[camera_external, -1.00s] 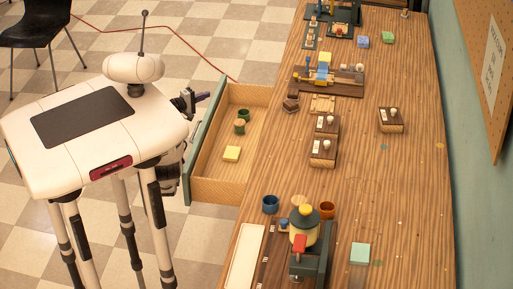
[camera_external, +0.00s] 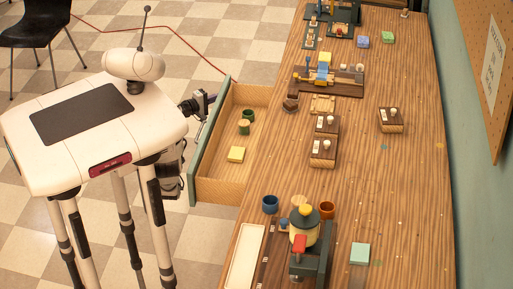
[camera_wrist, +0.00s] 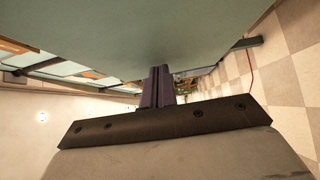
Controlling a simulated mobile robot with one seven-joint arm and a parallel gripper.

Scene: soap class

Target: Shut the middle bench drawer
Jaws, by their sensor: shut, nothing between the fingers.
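The middle bench drawer (camera_external: 218,172) stands open, pulled out to the left from the wooden bench. Its teal front panel (camera_external: 208,140) faces me, and the panel fills the top of the wrist view (camera_wrist: 150,35). Exact contact is hard to see.
The bench top (camera_external: 380,185) carries wooden blocks, cups and a kettle-like pot (camera_external: 303,222). A black chair (camera_external: 35,30) stands at the back left, and a red cable (camera_external: 150,33) lies on the checkered floor. The floor behind the drawer is clear.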

